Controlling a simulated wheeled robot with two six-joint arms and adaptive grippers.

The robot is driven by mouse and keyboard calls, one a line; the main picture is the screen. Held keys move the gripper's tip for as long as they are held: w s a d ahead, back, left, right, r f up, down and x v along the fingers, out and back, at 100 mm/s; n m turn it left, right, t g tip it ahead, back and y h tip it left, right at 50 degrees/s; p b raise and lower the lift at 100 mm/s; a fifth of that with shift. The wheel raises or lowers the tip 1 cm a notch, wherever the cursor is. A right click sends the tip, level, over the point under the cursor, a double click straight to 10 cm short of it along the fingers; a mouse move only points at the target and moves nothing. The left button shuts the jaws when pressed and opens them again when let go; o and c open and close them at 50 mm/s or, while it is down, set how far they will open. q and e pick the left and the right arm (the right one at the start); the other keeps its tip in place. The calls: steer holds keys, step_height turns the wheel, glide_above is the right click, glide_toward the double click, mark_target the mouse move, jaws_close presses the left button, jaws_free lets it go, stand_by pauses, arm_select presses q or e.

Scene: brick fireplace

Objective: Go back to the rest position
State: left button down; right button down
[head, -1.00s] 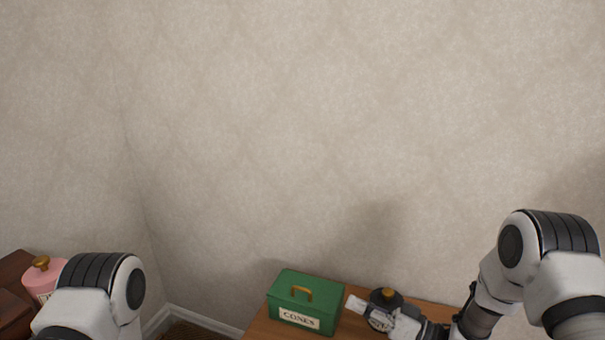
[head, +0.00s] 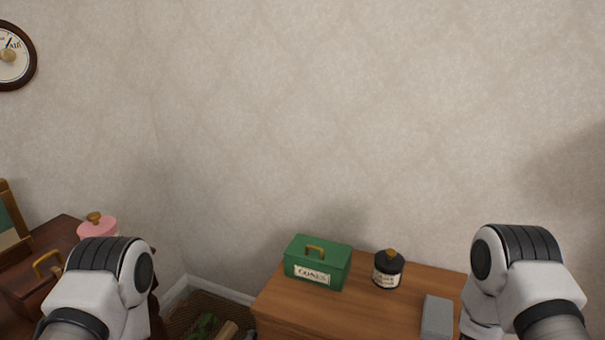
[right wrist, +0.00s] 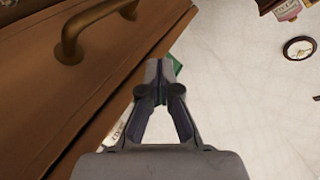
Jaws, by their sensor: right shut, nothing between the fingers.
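My right gripper (right wrist: 160,68) shows in the right wrist view with its fingers together and nothing held. It points past a brown wooden front with a metal handle (right wrist: 88,30); a bit of something green shows behind the fingertips. In the head view both arms are bent, with only my arm links showing at the lower left and lower right. The right gripper is out of the head view, and the left gripper is in neither view.
A green "CONES" box (head: 318,262) and a dark jar (head: 388,269) stand on a wooden top (head: 380,310). A grey block (head: 437,316) is at right. A pink canister (head: 97,228) stands at left. A wall clock (head: 12,56) hangs upper left. A basket (head: 205,315) sits below.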

steer(key=s+d+f+g+h, duration=0.3)
steer(key=s+d+f+h, duration=0.1)
steer(key=s, duration=0.5)
steer(key=s+d+f+m+g+h, duration=0.1)
steer(key=s+d+f+g+h, duration=0.25)
steer(key=s, duration=0.45)
steer(key=s+d+f+g+h, duration=0.3)
steer(key=s+d+f, duration=0.2)
steer(key=s, duration=0.4)
step_height(320, 180, up, 15)
steer(key=p, duration=1.5)
steer(key=shift+s+r+n+g, duration=0.15)
steer(key=shift+s+n+g, duration=0.15)
steer(key=shift+n+g, duration=0.1)
steer(key=shift+h, duration=0.25)
